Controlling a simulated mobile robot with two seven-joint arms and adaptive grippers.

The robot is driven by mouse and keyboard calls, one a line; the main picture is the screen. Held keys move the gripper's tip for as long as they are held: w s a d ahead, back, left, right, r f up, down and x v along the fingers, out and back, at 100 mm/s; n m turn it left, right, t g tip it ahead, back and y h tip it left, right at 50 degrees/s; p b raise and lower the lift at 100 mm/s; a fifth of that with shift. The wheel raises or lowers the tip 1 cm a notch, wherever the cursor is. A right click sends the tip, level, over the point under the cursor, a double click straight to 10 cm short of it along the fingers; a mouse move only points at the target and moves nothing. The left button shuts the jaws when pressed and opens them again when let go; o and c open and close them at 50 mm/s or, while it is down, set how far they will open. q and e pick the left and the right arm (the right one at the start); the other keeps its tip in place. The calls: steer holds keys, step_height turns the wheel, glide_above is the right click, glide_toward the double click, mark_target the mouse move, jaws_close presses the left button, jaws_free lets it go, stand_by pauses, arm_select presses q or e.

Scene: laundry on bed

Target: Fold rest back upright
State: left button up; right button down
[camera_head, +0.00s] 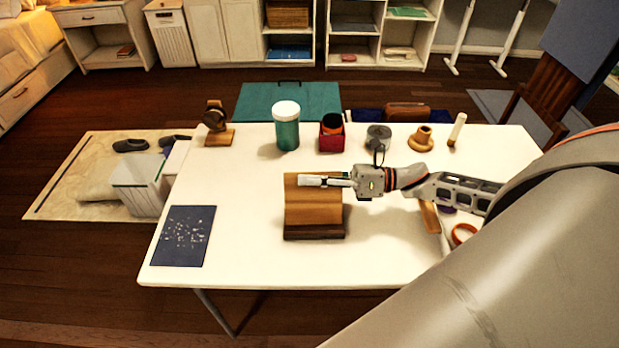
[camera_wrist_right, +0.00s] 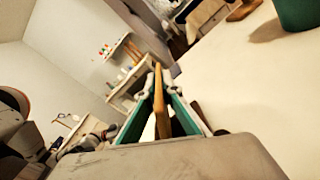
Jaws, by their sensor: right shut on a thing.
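The wooden rest (camera_head: 312,212) stands on the white table, with a light wood back panel above a dark base (camera_head: 314,232). The panel looks close to upright in the head view; its exact tilt is hard to judge. My right gripper (camera_head: 325,181) comes in from the right at the panel's top edge. In the right wrist view the panel's edge (camera_wrist_right: 160,105) lies between the green-lined fingers, and the gripper is shut on it. The rest's lower part is hidden in the wrist view. My left gripper is not in view.
On the table (camera_head: 240,265) are a dark speckled mat (camera_head: 184,236) at left, and a teal jar (camera_head: 286,126), a red box (camera_head: 332,134) and a wooden watch stand (camera_head: 217,128) along the back. An orange ring (camera_head: 464,234) lies at right. The front is clear.

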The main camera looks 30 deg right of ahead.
mark_target(311, 207)
steer(key=shift+s+a+r+n, duration=0.1)
steer(key=shift+s+a+n, duration=0.15)
steer(key=shift+s+n, duration=0.3)
steer(key=shift+s+a+n, duration=0.25)
steer(key=shift+s+n, duration=0.2)
steer(key=shift+n, duration=0.2)
steer(key=shift+s+a+r+n+b, duration=0.1)
steer(key=shift+s+a+n+b, duration=0.2)
steer(key=shift+s+n, duration=0.2)
steer(key=shift+s+a+r+n+b, duration=0.1)
steer(key=shift+s+a+n+b, duration=0.1)
steer(key=shift+s+n+b, duration=0.25)
steer(key=shift+s+a+r+n+b, duration=0.1)
steer(key=shift+s+a+n+b, duration=0.1)
steer(key=shift+s+a+n, duration=0.3)
steer(key=shift+s+a+n+b, duration=0.15)
steer(key=shift+s+n, duration=0.1)
steer(key=shift+n, duration=0.4)
steer(key=shift+d, duration=0.1)
steer(key=c, duration=2.2)
jaws_free()
steer(key=shift+c, duration=0.2)
steer(key=shift+w, duration=0.15)
steer(key=shift+r, duration=0.25)
